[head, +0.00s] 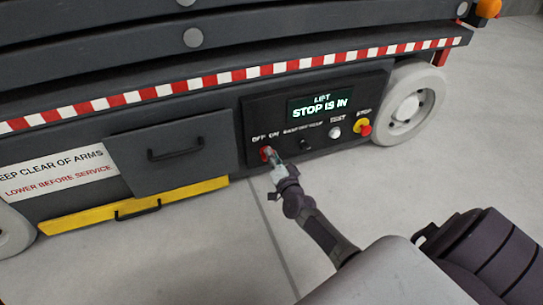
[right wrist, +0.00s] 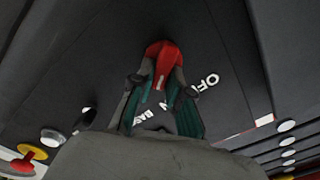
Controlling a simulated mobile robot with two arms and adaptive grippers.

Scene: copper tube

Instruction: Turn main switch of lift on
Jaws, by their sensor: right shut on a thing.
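The lift's control panel (head: 257,122) is a dark plate low on the lift's side. The red main switch (head: 265,152) sits at its lower left, under the labels OFF and ON. My right gripper (head: 272,159) is at the panel, shut on this switch. In the right wrist view the red switch (right wrist: 163,58) shows between the two fingers of my right gripper (right wrist: 160,82), with the OFF label beside it. The fingers partly cover the switch and the other label. I cannot tell for sure which label the switch points to. My left gripper is out of view.
The panel's display (head: 320,104) reads "LIFT STOP IS IN". To the right are a black knob (head: 306,144), a white TEST button (head: 335,132) and a red STOP button on yellow (head: 364,127). A wheel (head: 407,108) stands beyond. The floor in front is clear.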

